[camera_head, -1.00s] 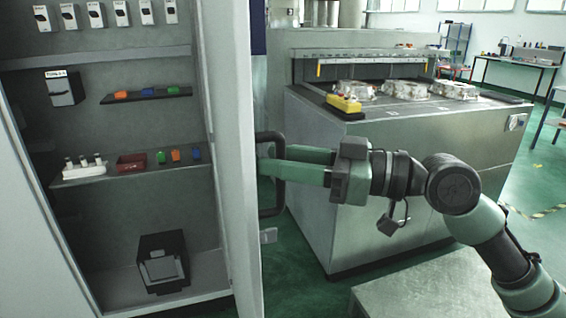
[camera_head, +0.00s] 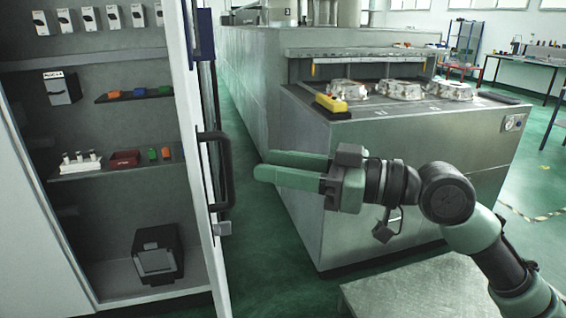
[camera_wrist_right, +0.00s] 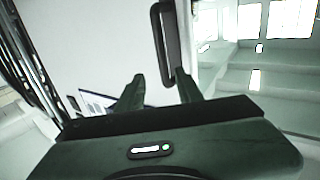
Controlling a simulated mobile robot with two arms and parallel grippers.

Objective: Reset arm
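My right gripper (camera_head: 264,164) is open and empty in the head view. Its two green fingers point left, a short gap to the right of the black handle (camera_head: 220,170) on the white cabinet door (camera_head: 196,120). In the right wrist view the gripper's fingers (camera_wrist_right: 160,76) stand apart with nothing between them. The handle (camera_wrist_right: 169,45) shows there above the right finger, against the pale door (camera_wrist_right: 95,40). The cabinet door stands open. My left gripper is not in view.
The cabinet shelves hold small coloured parts, a dark red bin (camera_head: 124,160) and a black box (camera_head: 157,254). A large metal machine (camera_head: 400,150) with aluminium castings (camera_head: 403,90) and a yellow control box (camera_head: 331,103) stands behind my right arm. Green floor shows between door and machine.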

